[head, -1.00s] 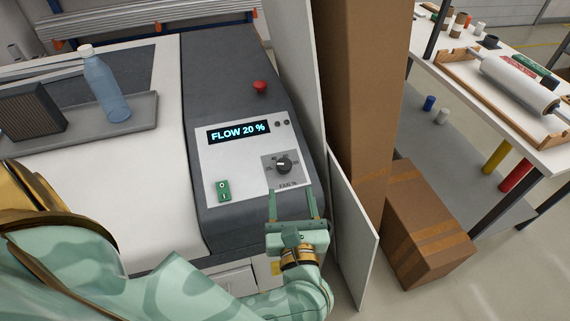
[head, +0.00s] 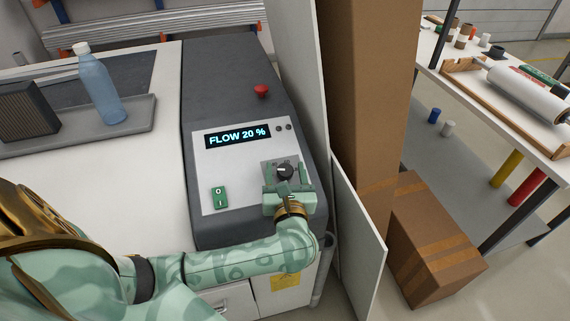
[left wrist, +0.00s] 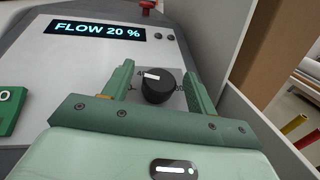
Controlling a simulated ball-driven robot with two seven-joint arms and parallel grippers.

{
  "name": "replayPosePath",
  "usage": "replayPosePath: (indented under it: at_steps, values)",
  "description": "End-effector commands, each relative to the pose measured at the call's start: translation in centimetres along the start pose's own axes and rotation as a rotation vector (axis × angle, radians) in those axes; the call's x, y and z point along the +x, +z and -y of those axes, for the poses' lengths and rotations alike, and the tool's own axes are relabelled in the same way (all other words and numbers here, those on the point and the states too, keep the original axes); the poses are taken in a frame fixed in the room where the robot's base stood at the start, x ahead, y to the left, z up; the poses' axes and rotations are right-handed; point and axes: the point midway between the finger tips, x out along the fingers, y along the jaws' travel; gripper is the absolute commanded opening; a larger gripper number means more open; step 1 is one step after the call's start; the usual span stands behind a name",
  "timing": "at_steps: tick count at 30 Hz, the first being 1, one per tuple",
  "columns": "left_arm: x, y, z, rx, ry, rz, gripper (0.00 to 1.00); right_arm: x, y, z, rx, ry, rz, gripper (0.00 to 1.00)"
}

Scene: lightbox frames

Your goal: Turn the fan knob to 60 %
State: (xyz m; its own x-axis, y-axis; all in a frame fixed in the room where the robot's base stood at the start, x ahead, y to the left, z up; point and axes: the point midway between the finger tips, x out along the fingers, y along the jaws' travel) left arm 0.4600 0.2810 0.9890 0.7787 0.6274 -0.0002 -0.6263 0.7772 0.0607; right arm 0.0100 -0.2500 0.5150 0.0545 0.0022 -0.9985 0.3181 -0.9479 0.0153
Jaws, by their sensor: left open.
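The fan knob (head: 285,171) is a round black knob with a white pointer mark on a grey plate at the right of the white control panel (head: 222,175). The display (head: 237,136) reads "FLOW 20 %". My left gripper (head: 286,174) is open with one finger on each side of the knob. In the left wrist view the knob (left wrist: 158,87) sits between the green fingertips (left wrist: 160,80), with visible gaps on both sides. The gripper partly covers the plate's markings. My right gripper is not in view.
A green rocker switch (head: 220,197) is left of the knob, and a red button (head: 261,91) is above the display. A white upright panel (head: 358,215) stands close on the right. A blue bottle (head: 101,88) stands in a grey tray (head: 140,117).

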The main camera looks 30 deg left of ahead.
Motion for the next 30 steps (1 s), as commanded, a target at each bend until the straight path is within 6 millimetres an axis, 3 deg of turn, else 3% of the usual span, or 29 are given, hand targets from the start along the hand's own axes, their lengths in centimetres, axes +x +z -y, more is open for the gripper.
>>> replayPosePath:
  at_steps: [6,15,16,21,30]
  values:
    - [2.4,-0.1,0.0,0.001,-0.001,0.0,0.57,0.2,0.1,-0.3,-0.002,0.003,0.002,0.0]
    - [2.7,0.0,0.0,-0.001,-0.001,-0.001,0.57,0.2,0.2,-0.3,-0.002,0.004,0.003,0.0]
    - [2.7,0.0,0.0,-0.001,-0.001,-0.001,0.55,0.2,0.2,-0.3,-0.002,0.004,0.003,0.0]
    - [2.7,0.0,0.0,0.0,-0.001,-0.001,0.13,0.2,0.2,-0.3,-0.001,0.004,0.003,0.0]
    - [2.7,-0.1,0.0,0.008,-0.023,0.0,0.13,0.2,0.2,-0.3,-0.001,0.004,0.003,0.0]
